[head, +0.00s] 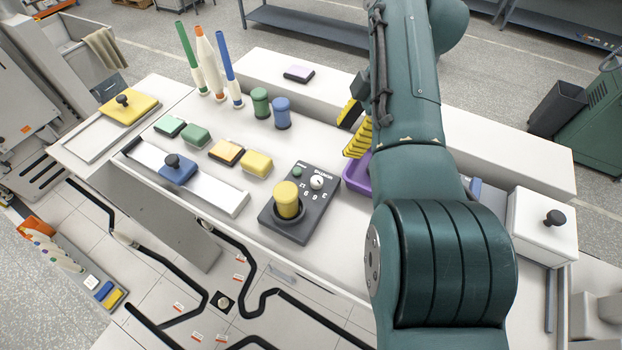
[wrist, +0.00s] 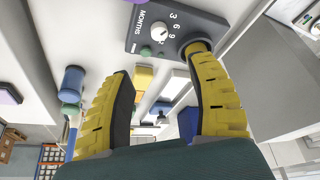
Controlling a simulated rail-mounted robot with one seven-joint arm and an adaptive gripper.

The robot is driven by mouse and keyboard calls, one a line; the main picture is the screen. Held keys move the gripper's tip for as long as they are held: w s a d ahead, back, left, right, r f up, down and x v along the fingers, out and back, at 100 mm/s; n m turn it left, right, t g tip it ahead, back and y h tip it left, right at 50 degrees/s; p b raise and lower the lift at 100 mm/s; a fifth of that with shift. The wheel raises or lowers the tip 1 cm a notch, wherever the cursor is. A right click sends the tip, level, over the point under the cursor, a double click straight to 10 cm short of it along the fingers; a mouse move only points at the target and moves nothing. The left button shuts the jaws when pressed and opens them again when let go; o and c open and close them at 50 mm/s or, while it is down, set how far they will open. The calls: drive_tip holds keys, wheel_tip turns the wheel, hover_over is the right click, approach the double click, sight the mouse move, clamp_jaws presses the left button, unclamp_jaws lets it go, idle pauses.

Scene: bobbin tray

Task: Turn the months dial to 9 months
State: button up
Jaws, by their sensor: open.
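The months dial (head: 317,182) is a small white knob on a dark control panel (head: 322,201). In the wrist view the dial (wrist: 160,32) shows near the top, with the label MONTHS and the figures 3, 6 and 9 beside it. I cannot tell clearly which figure its pointer faces. My gripper (wrist: 162,66) is open, with nothing between its ribbed yellow fingers. Its fingertips appear below the dial in the wrist view, apart from it. In the head view the yellow fingers (head: 354,128) show beside my arm, behind the panel, and are partly hidden.
A yellow cylinder (head: 287,199) stands in a dark ring on the panel, beside a green button (head: 297,171). A purple tray (head: 357,172) lies right of the panel, partly hidden by my arm. Colored blocks, a blue slider (head: 178,174) and bobbins (head: 281,111) stand leftward.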

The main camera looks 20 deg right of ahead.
sight(317, 180)
drive_tip(key=p+x, duration=0.1)
drive_tip(key=x, duration=1.4)
drive_tip(key=shift+w+f, duration=0.1)
drive_tip(key=shift+f, duration=0.1)
clamp_jaws()
